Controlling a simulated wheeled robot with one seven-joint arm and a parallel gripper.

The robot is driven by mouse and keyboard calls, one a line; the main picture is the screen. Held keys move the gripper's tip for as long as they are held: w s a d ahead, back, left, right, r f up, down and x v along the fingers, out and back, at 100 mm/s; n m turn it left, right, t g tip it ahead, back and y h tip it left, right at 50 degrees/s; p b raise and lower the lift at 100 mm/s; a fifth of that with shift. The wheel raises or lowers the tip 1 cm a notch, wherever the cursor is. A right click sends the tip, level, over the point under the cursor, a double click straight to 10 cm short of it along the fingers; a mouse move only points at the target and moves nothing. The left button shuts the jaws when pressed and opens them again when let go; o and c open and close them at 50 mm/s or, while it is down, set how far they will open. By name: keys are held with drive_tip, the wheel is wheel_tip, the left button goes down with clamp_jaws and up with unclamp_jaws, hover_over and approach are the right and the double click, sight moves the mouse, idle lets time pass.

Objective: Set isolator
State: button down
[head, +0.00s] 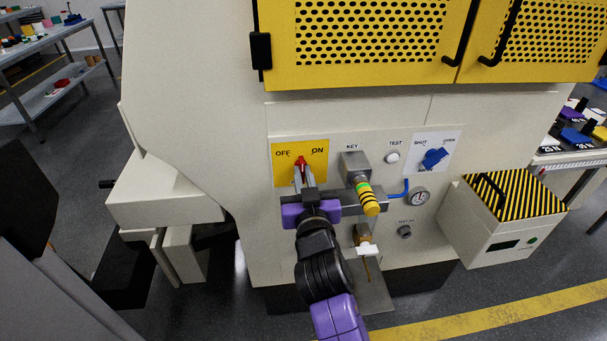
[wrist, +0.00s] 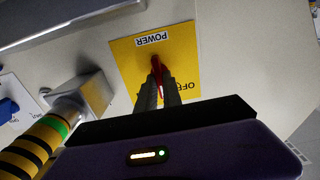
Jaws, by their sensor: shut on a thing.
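The isolator is a red handle (head: 300,164) on a yellow plate (head: 315,150) marked OFF at the left and ON at the right. The handle points up, a little toward the OFF side in the head view. My gripper (head: 300,178) is at the plate with its fingers shut on the red handle. In the wrist view, the fingers of my gripper (wrist: 160,88) close around the red handle (wrist: 157,68), and the word POWER shows upside down on the yellow plate (wrist: 185,45). The fingers hide part of the handle.
A key block with a yellow-and-black striped grip (head: 367,195) juts out just right of my gripper. Further right are a white test button (head: 392,158), a blue shut/open valve (head: 434,158) and a gauge (head: 419,196). A striped-lid box (head: 500,215) stands at the right.

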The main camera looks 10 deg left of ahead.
drive_tip(key=n+p, duration=0.1)
drive_tip(key=n, duration=0.3)
drive_tip(key=shift+n, duration=0.3)
drive_tip(key=n+p, duration=0.1)
drive_tip(key=n, duration=0.3)
drive_tip(key=shift+a+f, duration=0.1)
drive_tip(key=shift+n, duration=0.3)
drive_tip(key=c, duration=1.5)
unclamp_jaws()
drive_tip(key=shift+s, duration=0.1)
drive_tip(key=p+v, duration=0.1)
drive_tip(key=v, duration=0.6)
drive_tip(key=shift+s, duration=0.35)
